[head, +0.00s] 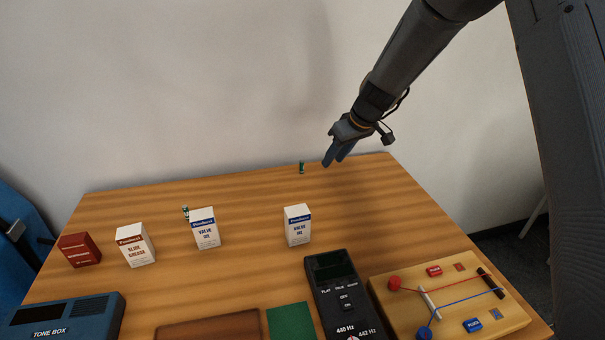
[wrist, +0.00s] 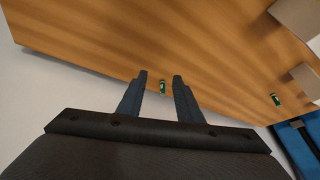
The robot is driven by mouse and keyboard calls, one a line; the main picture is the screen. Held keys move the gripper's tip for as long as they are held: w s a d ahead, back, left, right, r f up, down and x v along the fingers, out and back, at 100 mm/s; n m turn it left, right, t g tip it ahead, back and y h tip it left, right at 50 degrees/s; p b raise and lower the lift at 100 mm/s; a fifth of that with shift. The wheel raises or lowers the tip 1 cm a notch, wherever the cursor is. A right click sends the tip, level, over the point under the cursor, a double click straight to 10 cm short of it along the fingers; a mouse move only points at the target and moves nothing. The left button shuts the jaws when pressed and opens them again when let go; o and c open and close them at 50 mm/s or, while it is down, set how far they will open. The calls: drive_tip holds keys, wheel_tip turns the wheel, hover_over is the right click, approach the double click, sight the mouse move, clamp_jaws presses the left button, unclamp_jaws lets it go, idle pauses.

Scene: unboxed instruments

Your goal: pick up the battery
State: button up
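A small green battery (head: 302,167) stands near the back edge of the table. A second small green and white battery (head: 186,212) is partly hidden behind a white box at the left. My gripper (head: 333,160) is in the air to the right of the back battery in the head view. In the wrist view my gripper (wrist: 160,77) is open, its two dark fingers apart with nothing held. The back battery (wrist: 163,87) shows between the fingers there, and the other battery (wrist: 275,99) is off to the right.
On the wooden table (head: 250,195), white valve oil boxes (head: 206,229) (head: 298,226), a slide grease box (head: 135,245) and a red box (head: 79,250) stand forward. A tone box (head: 66,314), a black tuner (head: 344,295) and a wooden board (head: 450,300) lie in front. The table around the back battery is clear.

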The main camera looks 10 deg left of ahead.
sight(302, 173)
drive_tip(key=w+a, duration=0.1)
drive_tip(key=a, duration=0.1)
drive_tip(key=w+a+f+n+y, duration=0.1)
drive_tip(key=w+a, duration=0.1)
drive_tip(key=a, duration=0.1)
drive_tip(key=w+a+f+n, duration=0.1)
drive_tip(key=a, duration=0.1)
drive_tip(key=shift+w+a+f+b, duration=0.25)
drive_tip(key=shift+w+a+b, duration=0.15)
drive_tip(key=shift+p+x, duration=1.4)
drive_tip(key=shift+x, duration=2.25)
drive_tip(key=shift+w+a+r, duration=0.1)
drive_tip(key=shift+a+r, duration=0.05)
drive_tip(key=shift+c, duration=0.2)
clamp_jaws()
